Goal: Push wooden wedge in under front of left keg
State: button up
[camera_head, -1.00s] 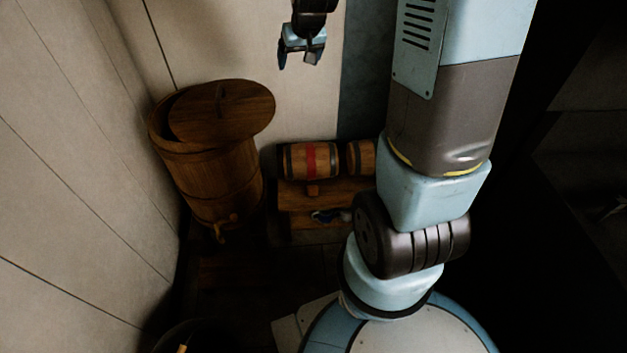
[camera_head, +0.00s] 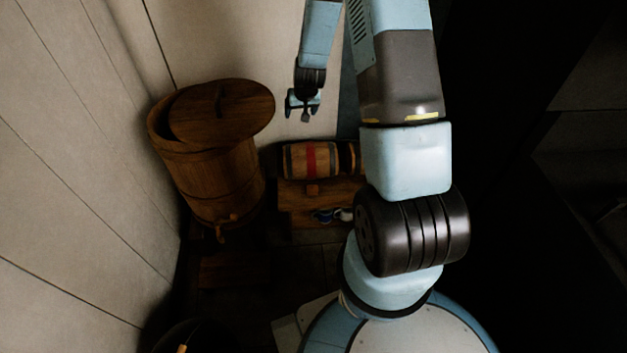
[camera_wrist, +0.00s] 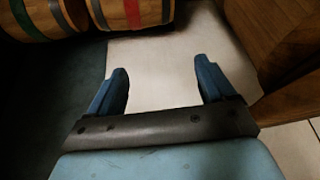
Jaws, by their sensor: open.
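The left keg (camera_head: 311,160), wooden with dark hoops and a red band, lies on a low wooden stand (camera_head: 345,190). A small brown block (camera_head: 313,188), seemingly the wooden wedge, is at the stand's front below this keg; whether it touches the keg is unclear. My gripper (camera_head: 298,114) is open and empty, above and behind the left keg, before the pale wall. In the wrist view the open fingers (camera_wrist: 160,68) have only a pale surface between them. The red-banded keg (camera_wrist: 135,12) is at the top there. No wedge shows in that view.
A second keg (camera_head: 348,158), partly hidden by my arm, lies right of the left one. A large lidded wooden barrel (camera_head: 215,165) with a tap stands close on the left. Small blue and white items (camera_head: 330,215) sit low in the stand.

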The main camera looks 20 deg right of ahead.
jog(key=m, duration=0.1)
send_over(313, 187)
jog(key=a, duration=0.2)
notch_tip(313, 187, down, 16)
jog(key=f, duration=0.1)
jog(key=s+f+h, duration=0.1)
jog(key=s+f, duration=0.4)
jog(key=f, duration=0.7)
jog(key=shift+d+f+m+g, duration=0.2)
jog(key=shift+f+m+g, duration=0.1)
jog(key=shift+f+g, duration=0.1)
jog(key=x, duration=1.4)
jog(key=shift+w+d+r, duration=0.1)
jog(key=shift+d, duration=0.05)
jog(key=c, duration=1.1)
